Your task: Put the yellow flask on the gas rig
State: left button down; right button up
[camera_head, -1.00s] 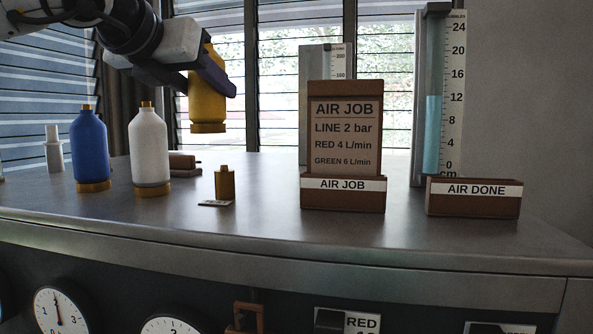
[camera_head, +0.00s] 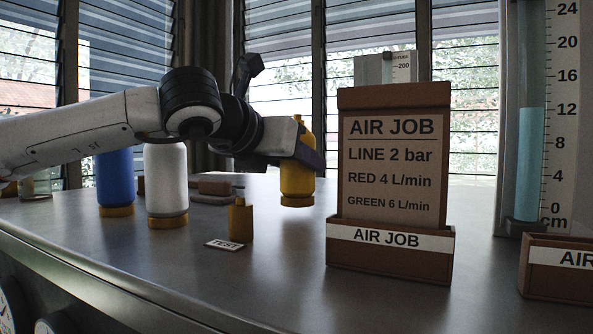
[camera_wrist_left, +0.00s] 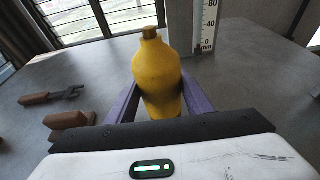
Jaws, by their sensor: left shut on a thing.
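The yellow flask (camera_head: 297,178) has a gold base ring and is held upright by my left gripper (camera_head: 304,152), left of the AIR JOB board. Its base shows a little above or close to the bench top; I cannot tell the exact gap. In the left wrist view the yellow flask (camera_wrist_left: 158,80) stands between the two purple fingers of my left gripper (camera_wrist_left: 155,98), which are shut on it. A tall grey stand with a scale (camera_head: 385,68) shows behind the board; I cannot tell whether it is the gas rig. My right gripper is not in view.
A blue flask (camera_head: 115,180) and a white flask (camera_head: 167,185) stand on the bench (camera_head: 270,260) at left. A small brass piece (camera_head: 240,218) stands by a TEST label (camera_head: 224,245). The AIR JOB holder (camera_head: 390,252) and a water column (camera_head: 530,165) stand at right.

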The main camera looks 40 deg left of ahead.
pick_arm(q)
jog(key=shift+f, duration=0.55)
jog(key=shift+f+b, duration=0.15)
jog(key=shift+b, duration=0.15)
jog(key=c, duration=0.9)
grip_release()
